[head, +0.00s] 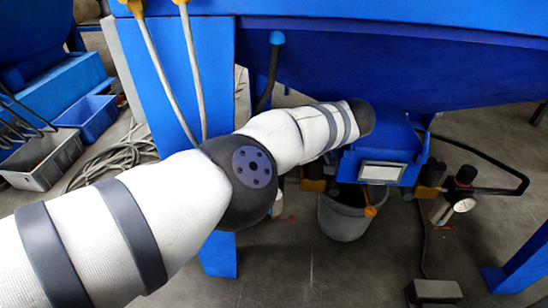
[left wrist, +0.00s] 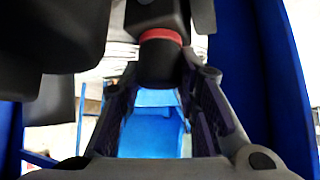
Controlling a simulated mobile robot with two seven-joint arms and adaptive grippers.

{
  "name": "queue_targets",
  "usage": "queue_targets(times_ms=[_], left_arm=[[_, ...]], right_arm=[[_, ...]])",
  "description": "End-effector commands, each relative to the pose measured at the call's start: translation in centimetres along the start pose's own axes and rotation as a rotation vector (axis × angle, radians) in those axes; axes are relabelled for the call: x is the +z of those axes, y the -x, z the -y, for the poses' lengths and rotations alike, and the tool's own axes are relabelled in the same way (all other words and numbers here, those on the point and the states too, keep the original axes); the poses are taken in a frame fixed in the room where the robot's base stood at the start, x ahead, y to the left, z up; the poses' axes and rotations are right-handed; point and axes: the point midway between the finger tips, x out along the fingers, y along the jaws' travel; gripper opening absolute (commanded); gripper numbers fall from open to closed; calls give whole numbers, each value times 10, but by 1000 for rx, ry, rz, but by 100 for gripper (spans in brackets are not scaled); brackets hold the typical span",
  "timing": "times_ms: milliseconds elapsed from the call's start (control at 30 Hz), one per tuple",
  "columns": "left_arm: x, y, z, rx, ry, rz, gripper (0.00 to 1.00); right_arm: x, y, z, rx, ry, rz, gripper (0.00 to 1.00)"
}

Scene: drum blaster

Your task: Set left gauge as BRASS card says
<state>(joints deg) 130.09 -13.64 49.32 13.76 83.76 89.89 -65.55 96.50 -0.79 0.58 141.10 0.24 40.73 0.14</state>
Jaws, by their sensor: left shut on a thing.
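In the left wrist view my left gripper (left wrist: 162,78) is shut on a black knob (left wrist: 160,62) with a red ring (left wrist: 161,35) around it. One finger lies on each side of the knob. In the head view my left arm crosses from the left and hides its own gripper and most of the left gauge unit. Only a small pale part (head: 277,207) shows below the arm there, and I cannot read a dial. The right gauge (head: 463,205) hangs under a black regulator knob (head: 466,175). I see no readable BRASS card. My right gripper is not in view.
A blue box with a pale framed plate (head: 382,172) sits under the blue hopper (head: 400,65). A grey bucket (head: 343,220) stands below. A blue leg (head: 180,75) with hoses is close beside my arm. Grey and blue bins (head: 42,160) stand at left.

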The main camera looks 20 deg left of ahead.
Motion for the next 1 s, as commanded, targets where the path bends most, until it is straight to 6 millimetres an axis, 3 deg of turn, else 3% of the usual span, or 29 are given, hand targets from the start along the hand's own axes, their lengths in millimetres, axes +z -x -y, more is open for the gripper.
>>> queue_targets(times_ms=[367, 400, 467, 1000], left_arm=[[0, 2, -2, 8, 4, 4, 2], [0, 2, -2, 8, 4, 4, 36], [0, 2, -2, 7, 4, 4, 50], [0, 1, -2, 11, -9, 0, 50]], right_arm=[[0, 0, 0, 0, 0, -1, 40], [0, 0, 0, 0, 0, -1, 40], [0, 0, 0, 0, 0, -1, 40], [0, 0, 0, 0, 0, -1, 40]])
